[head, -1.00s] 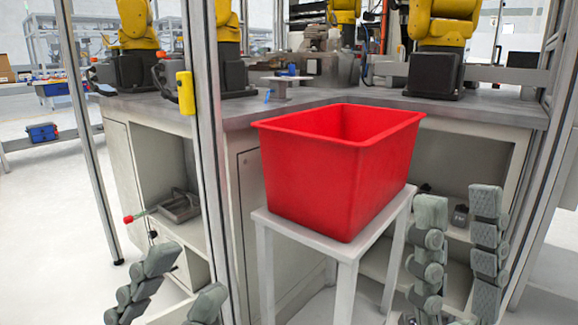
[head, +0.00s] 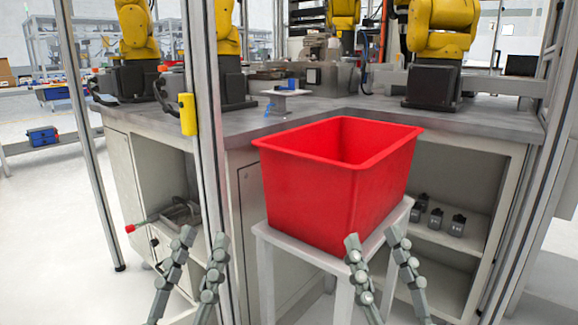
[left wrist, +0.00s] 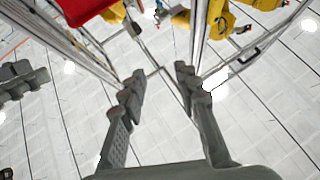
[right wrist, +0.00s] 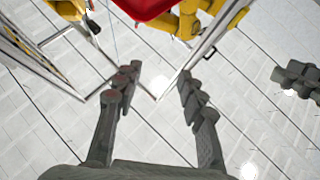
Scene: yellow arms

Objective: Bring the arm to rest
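My left gripper (head: 202,245) is at the lower left of the head view, in front of the cabinet and left of the stool. Its two fingers stand apart with nothing between them; the left wrist view (left wrist: 158,85) shows the same gap. My right gripper (head: 372,245) is at the lower right of the head view, in front of the stool. Its fingers are also apart and empty, as the right wrist view (right wrist: 158,85) shows. Both grippers point upward, apart from each other.
A red bin (head: 320,195) stands on a white stool (head: 292,250) close ahead. Behind it is a grey workbench (head: 480,121) with yellow robot arms (head: 440,32). Metal frame posts (head: 207,140) rise in front of the bench. Several dark items (head: 458,225) sit on the lower shelf.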

